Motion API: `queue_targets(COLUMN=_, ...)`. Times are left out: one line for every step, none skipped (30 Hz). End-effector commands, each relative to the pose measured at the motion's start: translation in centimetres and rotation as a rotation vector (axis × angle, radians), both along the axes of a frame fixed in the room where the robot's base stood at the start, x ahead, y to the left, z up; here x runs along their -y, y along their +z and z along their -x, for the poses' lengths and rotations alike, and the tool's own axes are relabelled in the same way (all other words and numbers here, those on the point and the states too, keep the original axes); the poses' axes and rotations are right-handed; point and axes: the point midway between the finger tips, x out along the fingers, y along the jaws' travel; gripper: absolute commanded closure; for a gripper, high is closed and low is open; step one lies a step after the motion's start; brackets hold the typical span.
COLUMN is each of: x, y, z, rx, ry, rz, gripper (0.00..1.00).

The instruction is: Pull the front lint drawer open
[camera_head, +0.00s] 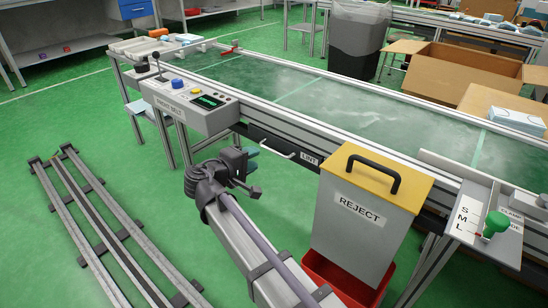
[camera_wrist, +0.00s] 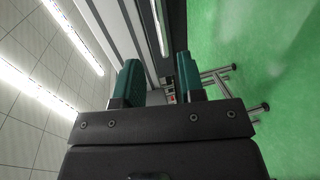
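The front lint drawer (camera_head: 255,133) is a dark panel set in the side of the belt frame, with a pale bar handle (camera_head: 279,151) and a LINT label (camera_head: 309,159). It looks flush with the frame, so it stands shut. My gripper (camera_head: 252,163) is in front of the drawer, near the handle's left end, and seems apart from it. In the wrist view, the two teal fingers of my gripper (camera_wrist: 158,76) are spread with nothing between them. A pale bar, apparently the handle (camera_wrist: 161,28), lies ahead between the fingers' lines.
A grey REJECT bin (camera_head: 352,220) with a yellow lid stands right of the drawer, above a red tray (camera_head: 325,275). A control box (camera_head: 190,106) juts out at left. Rails (camera_head: 100,220) lie on the green floor. The floor before the drawer is clear.

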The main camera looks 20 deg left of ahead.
Motion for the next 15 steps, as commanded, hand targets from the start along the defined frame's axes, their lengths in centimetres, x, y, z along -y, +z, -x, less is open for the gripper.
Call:
queue_targets(x=0.5, y=-0.5, z=-1.1, rx=0.0, ry=-0.004, rz=0.0, gripper=0.64)
queue_targets(x=0.7, y=-0.7, z=-1.7, rx=0.0, ry=-0.004, rz=0.0, gripper=0.64)
queue_targets(x=1.1, y=-0.9, z=-2.7, rx=-0.001, ry=-0.005, rz=0.0, gripper=0.64)
queue_targets(x=1.4, y=-1.1, z=-3.3, rx=-0.001, ry=-0.005, rz=0.0, gripper=0.64)
queue_targets(x=1.6, y=-1.2, z=-4.0, rx=-0.001, ry=-0.004, rz=0.0, gripper=0.64)
queue_targets(x=2.0, y=-1.4, z=-4.9, rx=-0.001, ry=-0.005, rz=0.001, gripper=0.64)
queue_targets(x=2.2, y=-1.5, z=-5.4, rx=-0.001, ry=-0.004, rz=0.0, gripper=0.64)
queue_targets(x=2.5, y=-1.7, z=-6.0, rx=-0.001, ry=-0.004, rz=0.0, gripper=0.64)
queue_targets(x=2.7, y=-1.8, z=-6.6, rx=-0.001, ry=-0.004, rz=0.0, gripper=0.64)
queue_targets(x=2.9, y=-1.8, z=-7.0, rx=-0.001, ry=-0.004, rz=0.0, gripper=0.64)
queue_targets(x=3.0, y=-1.9, z=-7.3, rx=-0.001, ry=-0.003, rz=0.0, gripper=0.64)
queue_targets(x=3.2, y=-1.9, z=-7.6, rx=-0.001, ry=-0.003, rz=-0.001, gripper=0.64)
queue_targets(x=3.3, y=-1.9, z=-7.8, rx=-0.001, ry=-0.003, rz=-0.001, gripper=0.64)
queue_targets(x=3.3, y=-1.9, z=-7.9, rx=-0.001, ry=-0.002, rz=-0.001, gripper=0.64)
queue_targets(x=3.4, y=-1.9, z=-8.0, rx=-0.002, ry=-0.002, rz=-0.001, gripper=0.64)
